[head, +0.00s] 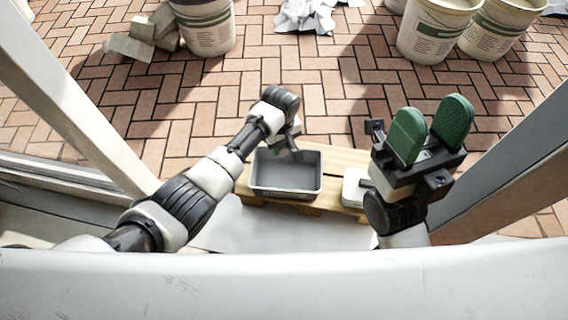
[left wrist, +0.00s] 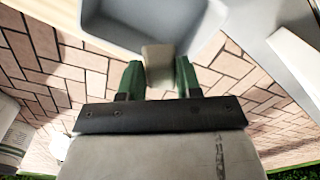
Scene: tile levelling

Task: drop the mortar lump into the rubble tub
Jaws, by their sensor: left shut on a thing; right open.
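The grey rubble tub (head: 286,194) is an open rectangular tub on a wooden pallet, and its inside looks empty. It also shows at the top of the left wrist view (left wrist: 105,32). My left gripper (left wrist: 158,72) is shut on the mortar lump (left wrist: 158,56), a small grey-beige block between its green fingers, which overlaps the tub's edge in that view. My right gripper (head: 430,130) is open and empty, green pads up, right of the tub.
The wooden pallet (head: 345,158) also carries a white block or container (head: 355,188) right of the tub. Buckets (head: 207,28) (head: 432,32), wood offcuts (head: 145,38) and crumpled sheeting (head: 305,15) lie farther back. Pale frame posts (head: 75,100) flank the workspace. The brick paving between is clear.

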